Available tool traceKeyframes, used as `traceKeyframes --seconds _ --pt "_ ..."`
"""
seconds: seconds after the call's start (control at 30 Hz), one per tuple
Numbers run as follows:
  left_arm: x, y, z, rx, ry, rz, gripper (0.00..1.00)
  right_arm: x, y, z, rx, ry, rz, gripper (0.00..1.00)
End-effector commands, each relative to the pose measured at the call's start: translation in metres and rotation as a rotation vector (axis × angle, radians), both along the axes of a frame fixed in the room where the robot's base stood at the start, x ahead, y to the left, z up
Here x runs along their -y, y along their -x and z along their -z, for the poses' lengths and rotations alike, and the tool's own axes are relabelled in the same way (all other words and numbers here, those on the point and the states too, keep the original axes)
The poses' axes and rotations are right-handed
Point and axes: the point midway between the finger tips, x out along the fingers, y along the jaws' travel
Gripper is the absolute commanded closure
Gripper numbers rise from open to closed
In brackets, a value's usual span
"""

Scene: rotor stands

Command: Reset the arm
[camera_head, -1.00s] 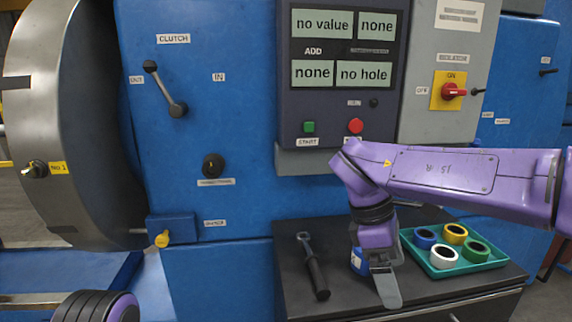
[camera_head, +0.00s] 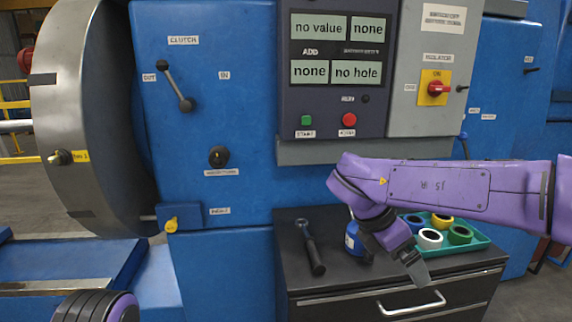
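My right arm (camera_head: 440,192) comes in from the right, purple, bent down at the wrist over the black cabinet. Its gripper (camera_head: 420,276) points down near the front edge of the cabinet top; one grey finger shows, seen edge on, and I cannot tell whether it is open or shut. Nothing shows held in it. Of my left arm only a dark ribbed, purple-ended part (camera_head: 98,306) shows at the bottom left; the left gripper is out of view.
On the cabinet top (camera_head: 335,280) lie a dark wrench-like tool (camera_head: 312,250), a blue container (camera_head: 354,240) beside my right wrist, and a teal tray (camera_head: 470,246) with several coloured rings. Behind stands a blue machine (camera_head: 215,130) with a control panel (camera_head: 332,112) and a large grey disc (camera_head: 85,120).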

Motion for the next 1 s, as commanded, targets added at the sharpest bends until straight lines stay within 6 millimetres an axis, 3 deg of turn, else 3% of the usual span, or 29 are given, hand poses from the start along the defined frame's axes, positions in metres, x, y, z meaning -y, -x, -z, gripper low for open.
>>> traceKeyframes --seconds 0.17,0.27,0.37,0.4,0.47,0.6,0.63,0.7,0.8,0.9,1.0 --pt "0.000 0.000 0.000 -0.001 0.001 0.000 0.00 0.040 -0.031 0.025 -0.163 0.335 -0.483 0.00" --pt "0.000 0.000 0.000 -0.001 0.001 0.000 0.00 0.061 -0.049 0.067 -0.419 0.617 -0.874 0.00" --pt "0.000 0.000 0.000 -0.001 0.001 0.000 0.00 0.070 -0.053 0.140 -0.823 0.925 -1.373 0.00" --pt "0.000 0.000 0.000 -0.001 0.001 0.000 0.00 0.069 -0.047 0.174 -0.983 1.022 -1.568 0.00" --pt "0.000 0.000 0.000 -0.001 0.001 0.000 0.00 0.067 -0.029 0.221 -1.190 1.131 -1.829 0.00" --pt "0.000 0.000 0.000 -0.001 0.001 0.000 0.00 0.062 0.039 0.318 -1.523 1.265 -2.367 0.00" --pt "0.000 0.000 0.000 -0.001 0.001 0.000 0.00 0.062 0.058 0.336 1.517 -1.230 2.390 0.00" --pt "0.000 0.000 0.000 -0.001 0.001 0.000 0.00 0.062 0.107 0.373 1.375 -1.058 2.272 0.00" --pt "0.000 0.000 0.000 -0.001 0.001 0.000 0.00 0.068 0.181 0.411 1.207 -0.849 2.180 0.00" --pt "0.000 0.000 0.000 -0.001 0.001 0.000 0.00 0.081 0.242 0.431 1.134 -0.682 2.150 0.00" --pt "0.000 0.000 0.000 -0.001 0.001 0.000 0.00 0.091 0.278 0.443 1.113 -0.575 2.137 0.00"
